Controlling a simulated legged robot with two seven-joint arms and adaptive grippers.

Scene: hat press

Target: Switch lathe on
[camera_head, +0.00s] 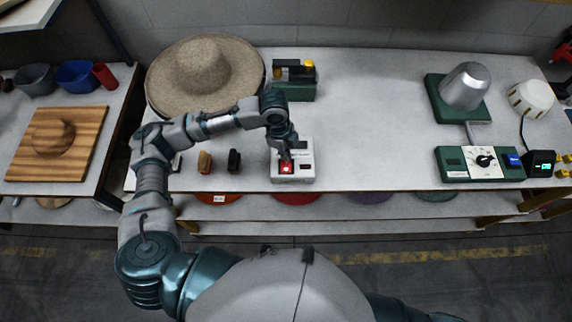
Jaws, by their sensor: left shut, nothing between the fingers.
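A small white switch box (306,161) with a lit red button (286,169) sits near the front edge of the table. My left gripper (286,157) is shut and empty, pointing down at the red button from just behind it. I cannot tell whether the fingertips touch the button. A green machine with a yellow knob (293,80) stands behind, but I cannot tell whether it is the lathe. On the right, a green control panel (453,163) has a dial and a blue switch. My right gripper is out of view.
A wide straw hat (205,70) lies at the back left. Small brown (205,162) and black (234,160) blocks sit left of the switch box. A silver dome (465,87) on a green base stands at the right. The table between the switch box and control panel is clear.

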